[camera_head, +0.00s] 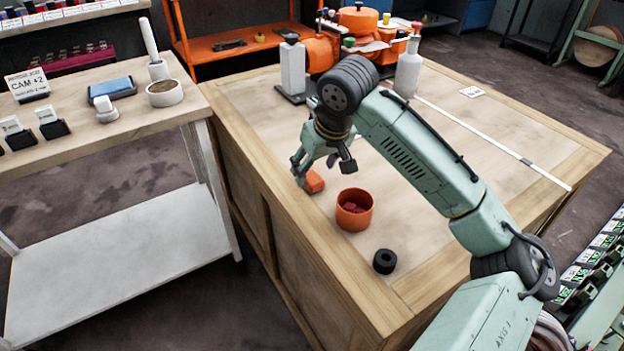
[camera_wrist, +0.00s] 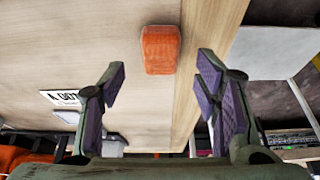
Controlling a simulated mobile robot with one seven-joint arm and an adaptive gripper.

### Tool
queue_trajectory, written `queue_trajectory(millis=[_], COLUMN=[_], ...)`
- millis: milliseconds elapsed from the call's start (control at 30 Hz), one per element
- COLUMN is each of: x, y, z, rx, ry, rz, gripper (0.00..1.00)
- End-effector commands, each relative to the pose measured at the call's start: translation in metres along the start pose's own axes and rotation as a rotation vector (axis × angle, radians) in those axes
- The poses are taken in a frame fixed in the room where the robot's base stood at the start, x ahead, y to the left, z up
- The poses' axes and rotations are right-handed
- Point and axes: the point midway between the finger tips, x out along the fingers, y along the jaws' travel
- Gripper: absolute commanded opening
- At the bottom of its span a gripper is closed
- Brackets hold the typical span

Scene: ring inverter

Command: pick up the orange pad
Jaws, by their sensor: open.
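The orange pad (camera_head: 314,182) lies on the wooden worktable near its left edge in the head view, partly behind my gripper (camera_head: 322,172). In the wrist view the orange pad (camera_wrist: 160,50) shows whole, a rounded block lying ahead of the fingers. My gripper (camera_wrist: 160,85) is open and empty, with its purple-padded fingers spread to either side of the pad's line. The pad is beyond the fingertips in that view, not between them. The exact height of my gripper above the table is hard to tell.
An orange cup (camera_head: 354,222) with red contents and a black ring (camera_head: 385,261) stand near the pad on the worktable (camera_head: 400,290). A grey bottle (camera_head: 408,68) and a grey post (camera_head: 292,68) stand at the back. A separate bench (camera_head: 160,118) is to the left, across a gap.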

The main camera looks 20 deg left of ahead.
Motion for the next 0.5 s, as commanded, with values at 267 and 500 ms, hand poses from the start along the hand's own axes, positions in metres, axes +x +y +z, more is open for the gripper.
queue_trajectory(millis=[267,500], x=[0.029,0.029], y=[-0.001,-0.001], z=[0.003,0.002], rx=[0.001,0.001], ry=[0.000,0.000], rz=[0.000,0.000], gripper=[0.57,0.55])
